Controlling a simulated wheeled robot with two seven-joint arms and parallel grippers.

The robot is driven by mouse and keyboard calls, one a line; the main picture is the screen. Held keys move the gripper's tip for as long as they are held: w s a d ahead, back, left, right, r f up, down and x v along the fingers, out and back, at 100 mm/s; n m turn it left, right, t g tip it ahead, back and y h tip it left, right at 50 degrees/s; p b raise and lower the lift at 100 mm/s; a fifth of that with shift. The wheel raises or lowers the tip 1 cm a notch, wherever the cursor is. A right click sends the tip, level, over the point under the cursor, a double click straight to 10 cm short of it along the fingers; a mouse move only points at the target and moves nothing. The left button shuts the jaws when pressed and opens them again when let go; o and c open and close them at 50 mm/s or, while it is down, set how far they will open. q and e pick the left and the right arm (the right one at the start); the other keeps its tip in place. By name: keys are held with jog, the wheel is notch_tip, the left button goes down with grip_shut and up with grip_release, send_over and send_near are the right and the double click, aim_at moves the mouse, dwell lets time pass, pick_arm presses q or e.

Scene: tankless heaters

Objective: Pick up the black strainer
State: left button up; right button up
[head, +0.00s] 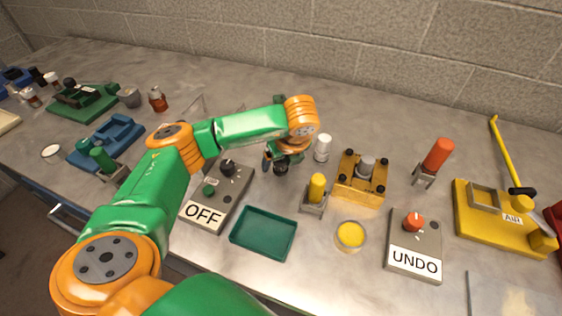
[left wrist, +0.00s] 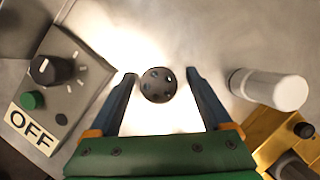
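The black strainer (left wrist: 158,85) is a small dark round piece with several holes in its face. In the left wrist view it sits between the two fingertips of my left gripper (left wrist: 162,78), with a narrow gap on the left and a wider one on the right. The gripper is open. In the head view my left gripper (head: 279,163) points down at the worktop, left of a white cylinder; the arm and gripper mostly hide the strainer there. Whether any finger touches it cannot be told. My right gripper is not in view.
The grey OFF box (head: 215,195) stands left of the gripper and the white cylinder (head: 322,147) close on its right. A yellow fixture (head: 345,187), a yellow-capped post (head: 316,190) and a green tray (head: 264,233) are near. The worktop behind, toward the block wall, is clear.

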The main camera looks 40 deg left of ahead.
pick_arm(q)
jog(key=shift+s+r, duration=0.1)
grip_shut()
